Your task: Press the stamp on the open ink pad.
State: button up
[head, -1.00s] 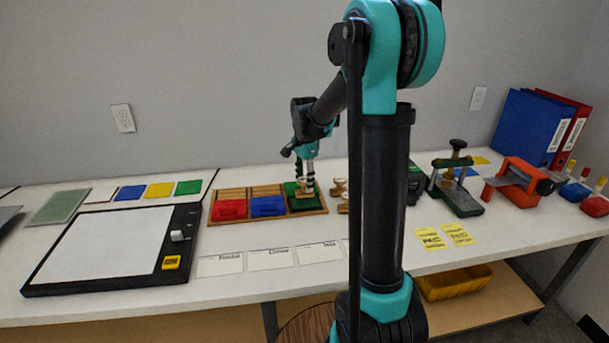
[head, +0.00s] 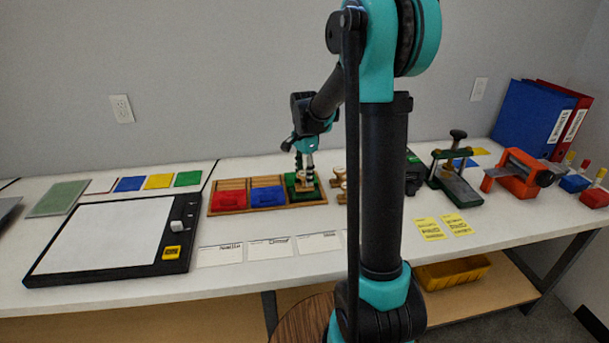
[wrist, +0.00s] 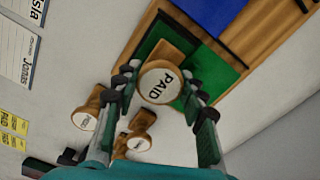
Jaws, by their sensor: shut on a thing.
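My gripper (wrist: 163,90) is shut on the wooden stamp (wrist: 160,84), its round top marked PAID. In the head view my gripper (head: 305,182) points down over the green ink pad at the right end of the wooden tray (head: 232,211). The green ink pad (wrist: 216,76) shows on both sides of the stamp in the wrist view. The stamp looks upright, its base over the green area. I cannot tell whether its face touches the pad. The red pad (head: 230,200) and blue pad (head: 268,197) lie to the left in the tray.
Other wooden stamps (wrist: 87,118) stand close beside the tray, also in the head view (head: 339,180). White name cards (head: 269,249) lie in front. A black-framed board (head: 105,238) is at left; a green-based press (head: 455,183) stands at right.

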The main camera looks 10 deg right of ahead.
jog(key=shift+f, duration=0.6)
dwell(0.7)
jog(key=shift+r, duration=2.5)
